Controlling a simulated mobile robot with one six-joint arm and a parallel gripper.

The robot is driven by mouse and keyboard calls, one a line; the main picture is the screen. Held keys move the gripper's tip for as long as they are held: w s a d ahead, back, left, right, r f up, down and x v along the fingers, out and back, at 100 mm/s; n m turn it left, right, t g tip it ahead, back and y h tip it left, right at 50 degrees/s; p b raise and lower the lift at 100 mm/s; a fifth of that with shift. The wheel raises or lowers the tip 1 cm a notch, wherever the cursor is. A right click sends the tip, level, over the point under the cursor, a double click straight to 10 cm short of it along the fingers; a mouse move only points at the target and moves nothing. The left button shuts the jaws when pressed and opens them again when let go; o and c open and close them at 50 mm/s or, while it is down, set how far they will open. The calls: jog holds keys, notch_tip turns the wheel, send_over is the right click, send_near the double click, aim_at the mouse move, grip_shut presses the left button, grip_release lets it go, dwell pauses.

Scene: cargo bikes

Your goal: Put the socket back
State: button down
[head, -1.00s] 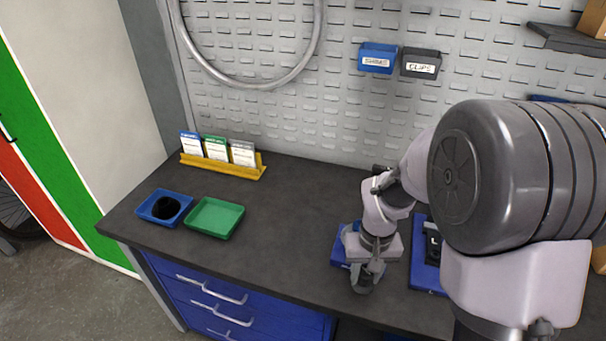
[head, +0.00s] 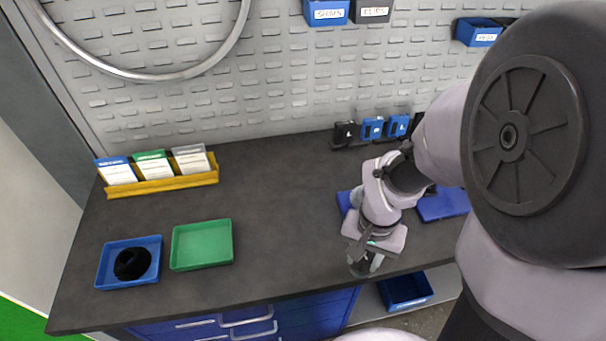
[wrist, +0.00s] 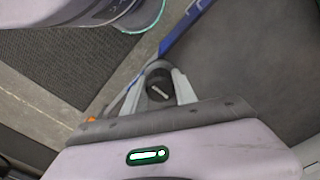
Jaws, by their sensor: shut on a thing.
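My gripper (head: 364,266) is low over the front edge of the workbench, in the middle right of the head view. In the wrist view my gripper (wrist: 159,90) is shut on a small dark round thing, which looks like the socket (wrist: 158,90). A pale slot-like mark shows on its end. In the head view the socket is too small and too covered by the fingers to make out. Behind my wrist a blue tray (head: 344,201) is mostly hidden, and another blue piece (head: 445,204) lies to the right, partly behind my arm.
A blue tray (head: 112,280) with a black thing (head: 132,264) and a green tray (head: 202,245) stand at left. A yellow card rack (head: 188,181) stands behind them. Small black and blue holders (head: 372,129) line the back. A blue bin (head: 405,291) sits below. The bench middle (head: 275,195) is clear.

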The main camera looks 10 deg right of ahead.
jog(key=w+a, duration=0.2)
jog(key=w+a+f+b, duration=0.1)
jog(key=w, duration=0.2)
jog(key=w+a, duration=0.2)
jog(key=w, duration=0.1)
jog(key=shift+a+f+b, duration=0.25)
jog(key=shift+a+b, duration=0.05)
jog(key=shift+b, duration=0.1)
jog(key=shift+a+f, duration=0.1)
jog(key=shift+f, duration=0.2)
jog(key=shift+f+b, duration=1)
jog(key=shift+f, duration=0.35)
jog(key=shift+f, duration=0.2)
jog(key=c, duration=1)
grip_release()
jog(key=shift+r, duration=0.1)
